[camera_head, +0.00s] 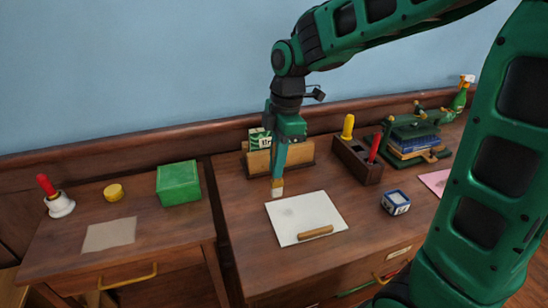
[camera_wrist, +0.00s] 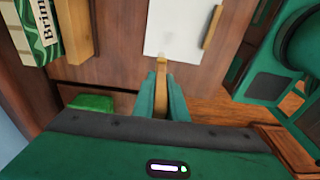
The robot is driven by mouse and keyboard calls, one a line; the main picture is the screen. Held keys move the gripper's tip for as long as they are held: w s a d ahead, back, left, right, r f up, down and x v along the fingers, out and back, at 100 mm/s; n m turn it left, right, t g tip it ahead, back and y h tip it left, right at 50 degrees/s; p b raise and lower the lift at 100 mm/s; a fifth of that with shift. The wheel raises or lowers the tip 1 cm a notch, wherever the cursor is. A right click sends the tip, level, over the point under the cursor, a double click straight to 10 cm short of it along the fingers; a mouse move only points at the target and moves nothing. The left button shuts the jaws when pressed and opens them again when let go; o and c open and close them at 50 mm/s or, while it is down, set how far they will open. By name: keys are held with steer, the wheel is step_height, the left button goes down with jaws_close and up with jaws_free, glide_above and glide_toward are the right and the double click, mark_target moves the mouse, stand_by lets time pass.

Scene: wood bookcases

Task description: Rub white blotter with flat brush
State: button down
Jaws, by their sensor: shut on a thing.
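The white blotter (camera_head: 296,214) lies flat on the middle of the wooden desk, with a wooden strip (camera_head: 316,232) along its near edge. It also shows in the wrist view (camera_wrist: 176,28), ahead of the fingers. My gripper (camera_head: 279,166) points down and is shut on the flat brush (camera_head: 277,187), whose pale tip shows below the fingers. The brush handle (camera_wrist: 161,100) runs between the fingers in the wrist view. The tip is by the blotter's far left edge; I cannot tell whether it touches anything. A faint grey mark shows on the blotter.
A wooden holder (camera_head: 296,157) with a patterned box stands behind my gripper. A dark caddy (camera_head: 356,160) with yellow and red handles and a blue-white cube (camera_head: 396,202) are right of the blotter. A green box (camera_head: 179,183) sits on the left, lower cabinet.

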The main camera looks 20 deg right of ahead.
mark_target(276, 186)
steer(key=shift+d+f, duration=0.1)
steer(key=shift+f, duration=3.1)
steer(key=shift+d+f, duration=0.1)
steer(key=shift+d, duration=0.1)
steer(key=d, duration=0.4)
steer(key=shift+a+f, duration=0.15)
steer(key=shift+a, duration=2.15)
steer(key=shift+d+r, duration=0.15)
steer(key=shift+r, duration=3.85)
